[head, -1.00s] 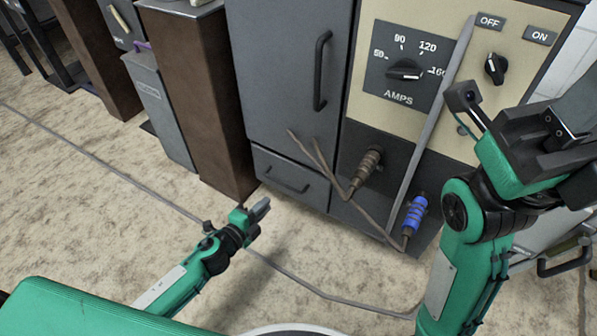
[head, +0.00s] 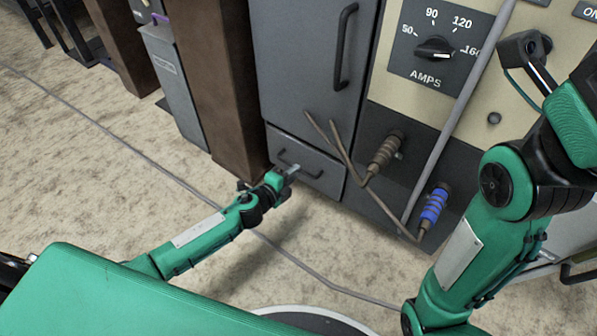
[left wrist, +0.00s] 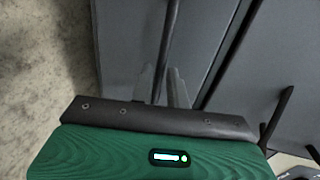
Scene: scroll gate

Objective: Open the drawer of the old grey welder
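The grey welder (head: 291,52) stands with a tall door above a small drawer (head: 324,180) at its lower left. The drawer front looks flush with the body. Its dark bar handle (head: 313,174) is partly hidden by my left gripper (head: 290,172). In the left wrist view, the two fingers of my left gripper (left wrist: 162,88) are apart, with the handle bar (left wrist: 166,45) running between them. I see gaps beside the bar, so the fingers do not look closed on it. My right arm comes in at the right; its gripper is out of the picture.
Two thin brown rods (head: 340,150) and a blue-collared connector (head: 434,207) stick out right of the drawer. A brown post (head: 225,90) stands close on the left. A cable (head: 120,148) crosses the floor. Open floor lies in front of the drawer.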

